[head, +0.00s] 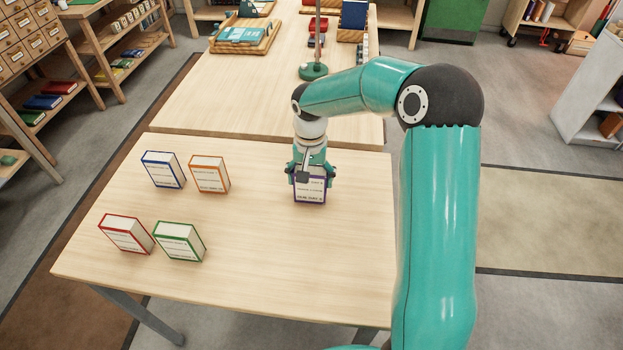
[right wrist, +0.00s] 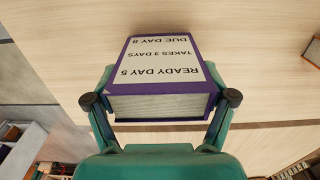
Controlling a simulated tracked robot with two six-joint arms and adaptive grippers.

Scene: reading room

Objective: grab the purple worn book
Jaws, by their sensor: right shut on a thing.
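The purple book (head: 310,190) stands near the right side of the front table in the head view. In the right wrist view the purple book (right wrist: 160,75) has a white label reading "READY DAY 5, TAKES 3 DAYS, DUE DAY 8". My right gripper (head: 308,178) is over the book from above, its fingers at the book's two sides. In the right wrist view the right gripper (right wrist: 160,104) is shut on the book. I cannot tell whether the book touches the table. My left gripper is not in view.
Blue (head: 163,170), orange (head: 209,174), red (head: 126,234) and green (head: 180,241) books stand on the left of the front table (head: 255,260). A green lamp base (head: 313,71) stands on the table behind, beyond my arm. The front table's middle is clear.

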